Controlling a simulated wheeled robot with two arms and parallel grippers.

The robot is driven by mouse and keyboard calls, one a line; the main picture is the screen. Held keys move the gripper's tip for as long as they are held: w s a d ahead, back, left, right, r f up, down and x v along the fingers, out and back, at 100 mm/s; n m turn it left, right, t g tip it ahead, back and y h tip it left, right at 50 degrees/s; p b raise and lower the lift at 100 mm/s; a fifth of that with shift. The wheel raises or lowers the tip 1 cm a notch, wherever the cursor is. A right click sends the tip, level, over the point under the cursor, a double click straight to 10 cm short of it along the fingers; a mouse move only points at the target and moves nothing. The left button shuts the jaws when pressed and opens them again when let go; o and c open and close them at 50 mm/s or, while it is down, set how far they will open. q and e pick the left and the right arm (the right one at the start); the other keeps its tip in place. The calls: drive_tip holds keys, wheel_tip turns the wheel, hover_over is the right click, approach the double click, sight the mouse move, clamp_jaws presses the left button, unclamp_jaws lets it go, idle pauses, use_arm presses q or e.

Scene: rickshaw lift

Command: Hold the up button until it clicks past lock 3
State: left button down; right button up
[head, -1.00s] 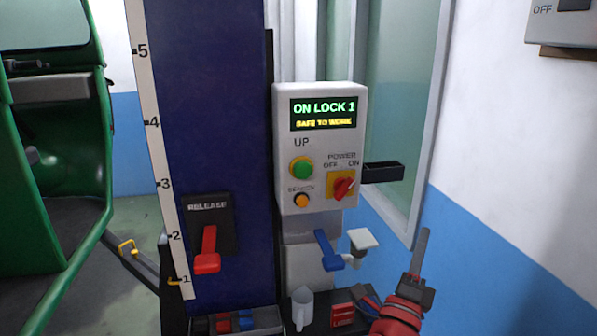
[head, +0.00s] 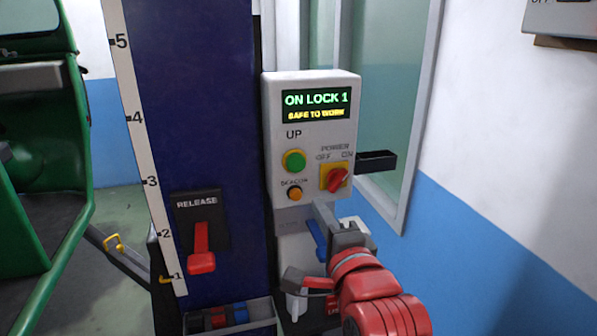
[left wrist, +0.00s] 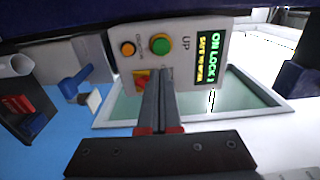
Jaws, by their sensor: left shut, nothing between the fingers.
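The green UP button (head: 294,161) sits on the grey control box (head: 268,130). The box's display (head: 316,104) reads "ON LOCK 1" and "SAFE TO WORK". My left gripper (head: 322,212) is shut and empty, just below the box's lower edge and below and right of the button. My right gripper is not in view.
The red power switch (head: 337,178) and orange beacon button (head: 295,193) are close to the UP button. A red release lever (head: 201,250) is on the blue column (head: 200,100), which has a numbered scale. A blue-handled lever (head: 316,238) is partly hidden behind my gripper.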

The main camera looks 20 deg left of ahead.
sight(296, 165)
use_arm(q)
drive_tip(key=shift+w, duration=0.1)
drive_tip(key=p+x, duration=0.4)
drive_tip(key=x, duration=0.9)
drive_tip(key=shift+r+p, duration=0.1)
drive_tip(key=shift+p, duration=0.25)
drive_tip(key=shift+w+a, duration=0.25)
drive_tip(key=shift+w, duration=0.15)
